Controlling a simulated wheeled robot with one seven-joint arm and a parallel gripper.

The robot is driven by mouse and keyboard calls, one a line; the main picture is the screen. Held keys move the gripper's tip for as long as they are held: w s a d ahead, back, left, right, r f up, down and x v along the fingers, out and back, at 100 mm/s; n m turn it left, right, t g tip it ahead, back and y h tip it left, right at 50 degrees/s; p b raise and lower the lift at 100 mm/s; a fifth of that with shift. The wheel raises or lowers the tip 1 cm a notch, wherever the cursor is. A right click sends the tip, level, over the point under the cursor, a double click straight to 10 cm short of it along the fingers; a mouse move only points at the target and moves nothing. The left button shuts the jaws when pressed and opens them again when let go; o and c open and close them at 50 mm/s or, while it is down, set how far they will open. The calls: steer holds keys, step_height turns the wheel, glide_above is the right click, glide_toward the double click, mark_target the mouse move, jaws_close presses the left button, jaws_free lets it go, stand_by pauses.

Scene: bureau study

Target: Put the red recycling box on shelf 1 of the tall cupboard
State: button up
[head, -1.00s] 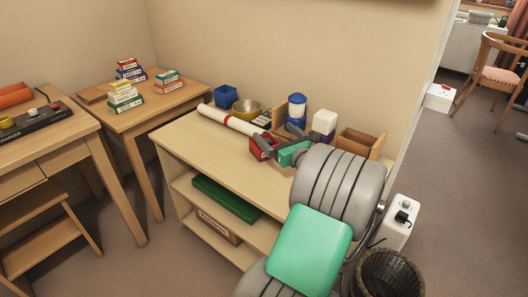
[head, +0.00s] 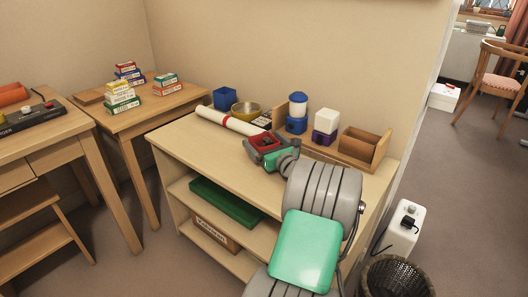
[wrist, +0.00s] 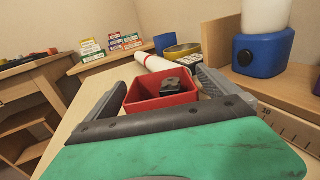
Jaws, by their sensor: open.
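The red recycling box (head: 265,142) is a small open-topped box on top of the low shelf unit (head: 197,143). In the wrist view the red box (wrist: 155,103) stands between the two spread fingers of my gripper (wrist: 160,88), with a dark object inside it. My gripper (head: 268,148) is open around the box; I cannot tell whether the fingers touch its sides. No tall cupboard can be made out in these views.
A rolled white paper with a red band (head: 228,120) lies just behind the box. A blue-based white container (head: 297,113), a white-topped purple one (head: 326,127) and a wooden tray (head: 360,146) stand to the right. A wicker basket (head: 397,275) is on the floor.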

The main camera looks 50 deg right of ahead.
steer(key=shift+r, duration=0.1)
steer(key=c, duration=1.6)
